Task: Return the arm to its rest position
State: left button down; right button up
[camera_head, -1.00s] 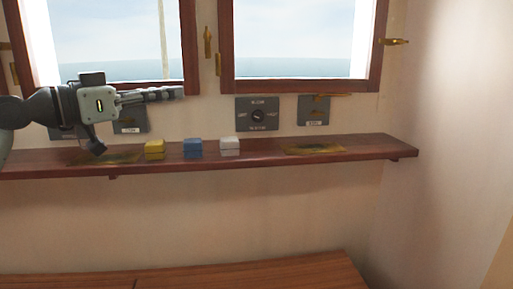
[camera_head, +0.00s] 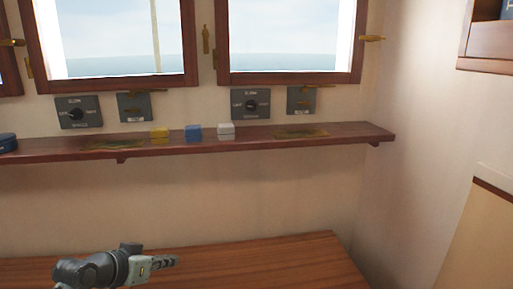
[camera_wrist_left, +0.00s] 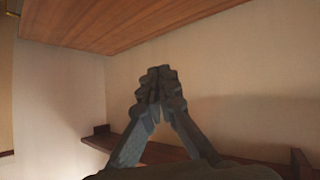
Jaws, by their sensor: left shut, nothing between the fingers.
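My left gripper (camera_head: 165,262) is low at the bottom left of the head view, in front of and over the wooden surface below the shelf. Its fingers point right and are shut with nothing between them. In the left wrist view the two fingertips (camera_wrist_left: 158,88) meet, with a pale wall behind them. The gripper is well apart from the shelf and the blocks. My right gripper does not show.
A wall shelf (camera_head: 350,137) bears a yellow block (camera_head: 160,132), a blue block (camera_head: 193,132), a white block (camera_head: 226,130) and a dark blue round object (camera_head: 7,142). Dial panels (camera_head: 252,103) hang above it. The wooden surface (camera_head: 270,265) below looks bare on the right.

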pick_arm(q)
jog(key=s+a+f+n+g+y, duration=0.1)
jog(key=s+f+g+y, duration=0.1)
jog(key=s+f, duration=0.55)
jog(key=s+a+f+g+y, duration=0.1)
jog(key=s+f, duration=0.4)
jog(key=f, duration=0.5)
jog(key=s+a+f+g+y, duration=0.1)
jog(key=s+f, duration=0.4)
jog(key=s, duration=0.3)
jog(key=s+a+f+n+g+y, duration=0.1)
jog(key=s+a+f+g+y, duration=0.1)
jog(key=s+f, duration=0.4)
jog(key=s, duration=0.2)
jog(key=shift+s+a+g, duration=0.2)
jog(key=shift+s+g, duration=0.1)
jog(key=shift+s, duration=0.1)
